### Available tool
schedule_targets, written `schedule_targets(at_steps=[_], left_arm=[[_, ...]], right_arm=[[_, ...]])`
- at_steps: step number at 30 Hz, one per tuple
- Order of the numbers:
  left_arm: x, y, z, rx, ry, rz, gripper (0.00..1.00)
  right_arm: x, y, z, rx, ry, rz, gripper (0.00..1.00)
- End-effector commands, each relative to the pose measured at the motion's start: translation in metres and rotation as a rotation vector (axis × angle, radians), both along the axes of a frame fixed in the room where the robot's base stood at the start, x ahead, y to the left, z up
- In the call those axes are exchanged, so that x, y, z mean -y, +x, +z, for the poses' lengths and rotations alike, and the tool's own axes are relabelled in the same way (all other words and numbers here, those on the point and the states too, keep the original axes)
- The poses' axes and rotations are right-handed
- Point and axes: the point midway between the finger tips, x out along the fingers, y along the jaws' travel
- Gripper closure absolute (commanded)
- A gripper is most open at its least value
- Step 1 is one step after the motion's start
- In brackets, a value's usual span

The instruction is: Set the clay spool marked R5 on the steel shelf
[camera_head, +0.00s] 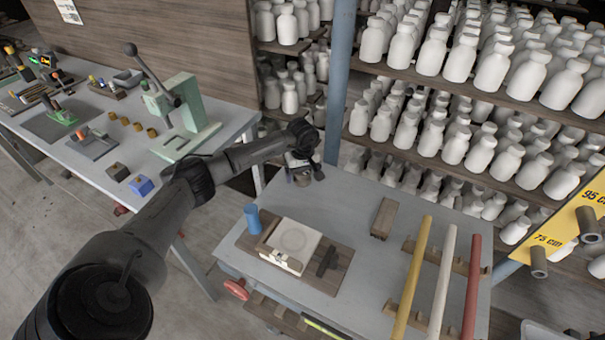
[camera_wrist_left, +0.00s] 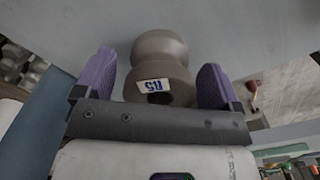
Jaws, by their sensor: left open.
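The clay spool marked R5 (camera_wrist_left: 160,55) is grey-brown with a narrow waist and a white label, which reads upside down in the left wrist view. My left gripper (camera_wrist_left: 155,78) is open, with one purple finger on each side of the spool and a narrow gap at each side. In the head view my left gripper (camera_head: 302,166) is at the back left corner of the grey worktable; the spool there is too small and covered to make out clearly. I cannot single out a steel shelf. My right gripper is not in view.
The grey worktable (camera_head: 350,260) holds a wooden board with a white block (camera_head: 291,243), a blue cylinder (camera_head: 252,218), a brown block (camera_head: 383,217) and three coloured rods on rests. Racks of white bottles (camera_head: 430,50) stand behind. A green press (camera_head: 187,110) stands on the left table.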

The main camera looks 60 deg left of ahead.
Motion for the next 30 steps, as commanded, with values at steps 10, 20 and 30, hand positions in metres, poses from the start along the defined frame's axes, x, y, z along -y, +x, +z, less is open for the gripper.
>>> schedule_targets(at_steps=[10,20,30], left_arm=[[0.000,0.000,0.011,0.001,0.001,-0.001,0.11],[-0.001,0.001,0.071,0.003,0.001,-0.001,0.11],[0.000,0.001,0.115,0.002,0.000,-0.001,0.11]], right_arm=[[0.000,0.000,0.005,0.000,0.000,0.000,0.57],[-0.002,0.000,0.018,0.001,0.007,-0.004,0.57],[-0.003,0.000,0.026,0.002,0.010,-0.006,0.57]])
